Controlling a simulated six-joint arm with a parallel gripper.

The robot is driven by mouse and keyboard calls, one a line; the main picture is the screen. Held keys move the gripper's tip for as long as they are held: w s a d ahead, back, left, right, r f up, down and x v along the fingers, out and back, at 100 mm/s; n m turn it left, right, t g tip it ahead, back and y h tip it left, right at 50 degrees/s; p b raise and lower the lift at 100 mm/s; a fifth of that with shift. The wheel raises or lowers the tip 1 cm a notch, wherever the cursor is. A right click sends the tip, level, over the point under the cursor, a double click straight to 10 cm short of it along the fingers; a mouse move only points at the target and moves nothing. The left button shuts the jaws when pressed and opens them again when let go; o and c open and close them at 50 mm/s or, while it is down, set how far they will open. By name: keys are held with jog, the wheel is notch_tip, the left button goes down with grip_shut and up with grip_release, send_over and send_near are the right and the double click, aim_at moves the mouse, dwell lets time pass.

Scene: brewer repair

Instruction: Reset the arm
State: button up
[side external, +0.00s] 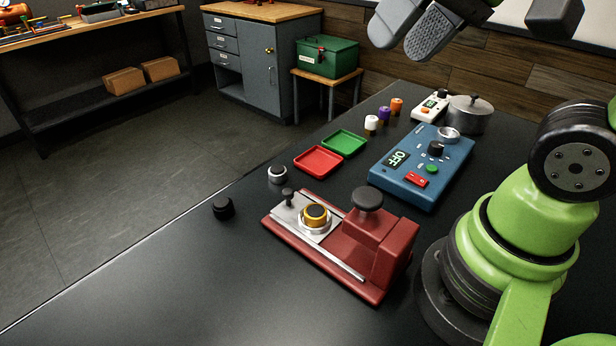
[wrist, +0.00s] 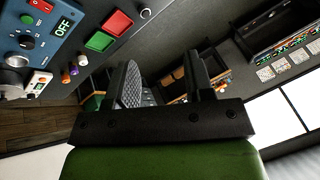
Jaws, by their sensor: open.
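My gripper (side external: 408,36) is raised high at the top of the side external view, well above the table and apart from everything on it. Its two padded fingers are spread with nothing between them. The wrist view also shows my open gripper (wrist: 165,72), with floor and furniture far beyond the fingers. Part of the gripper is cut off by the top edge of the side external view.
A red fixture (side external: 380,240) holds a yellow-and-black part (side external: 315,214). A blue control box (side external: 422,165) reads OFF. Red (side external: 318,160) and green (side external: 344,142) trays, a pot (side external: 470,115), a white device (side external: 430,106) and small caps stand nearby. The table's left front is clear.

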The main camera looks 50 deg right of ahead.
jog(key=shift+s+f+n+t, duration=0.15)
jog(key=shift+s+t, duration=0.1)
jog(key=shift+s, duration=0.3)
jog(key=shift+s+f+n+t, duration=0.1)
jog(key=shift+s+f+t, duration=0.1)
jog(key=shift+s, duration=0.4)
jog(key=shift+s+f+n+t, duration=0.15)
jog(key=shift+s+t, duration=0.1)
jog(key=shift+s, duration=0.3)
